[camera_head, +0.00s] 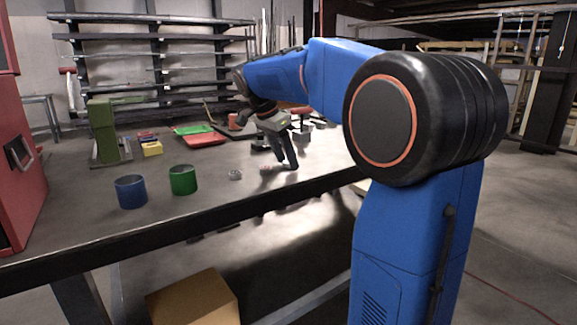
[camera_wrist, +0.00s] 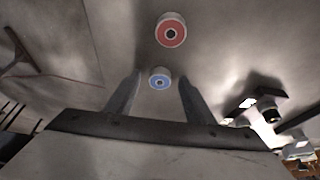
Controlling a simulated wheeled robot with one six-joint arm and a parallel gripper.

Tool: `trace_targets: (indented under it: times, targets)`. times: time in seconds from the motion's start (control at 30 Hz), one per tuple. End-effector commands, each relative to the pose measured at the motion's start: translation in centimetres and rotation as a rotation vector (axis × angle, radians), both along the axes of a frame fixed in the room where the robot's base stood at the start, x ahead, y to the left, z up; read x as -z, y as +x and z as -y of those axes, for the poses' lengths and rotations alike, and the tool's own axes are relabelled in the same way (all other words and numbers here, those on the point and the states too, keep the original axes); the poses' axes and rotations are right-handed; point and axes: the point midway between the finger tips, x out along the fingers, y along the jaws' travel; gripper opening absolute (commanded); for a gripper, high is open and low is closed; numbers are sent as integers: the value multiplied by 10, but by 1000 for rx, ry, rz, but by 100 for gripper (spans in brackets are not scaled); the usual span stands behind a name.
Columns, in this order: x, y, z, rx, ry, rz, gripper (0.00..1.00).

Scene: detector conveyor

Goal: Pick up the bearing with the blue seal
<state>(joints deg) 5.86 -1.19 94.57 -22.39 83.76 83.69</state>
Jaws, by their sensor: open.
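The bearing with the blue seal (camera_wrist: 153,83) lies on the table, a small pale ring with a blue face. In the wrist view it shows between the tips of my gripper (camera_wrist: 159,79), whose two fingers stand apart, one on each side of it. I cannot tell the height of the tips above it, and no contact is visible. In the head view my gripper (camera_head: 291,166) points down close to the tabletop, and I cannot make out the blue seal there. A bearing with a red seal (camera_wrist: 163,33) lies just beyond the blue one in the wrist view.
On the table (camera_head: 212,215), a small grey ring-like part (camera_head: 235,174) and a reddish one (camera_head: 265,168) lie left of my gripper. A green cup (camera_head: 183,180) and a blue cup (camera_head: 131,191) stand farther left. Red (camera_head: 203,140) and green (camera_head: 193,129) trays lie behind.

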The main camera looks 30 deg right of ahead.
Motion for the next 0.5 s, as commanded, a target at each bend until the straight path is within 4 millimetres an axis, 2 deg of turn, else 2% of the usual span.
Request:
trace_targets:
  times: [0.13,0.3,0.33,0.5]
  targets:
    - [0,0,0,0,0,0,49]
    - [0,0,0,0,0,0,8]
    - [0,0,0,0,0,0,3]
    - [-1,0,0,0,0,1,3]
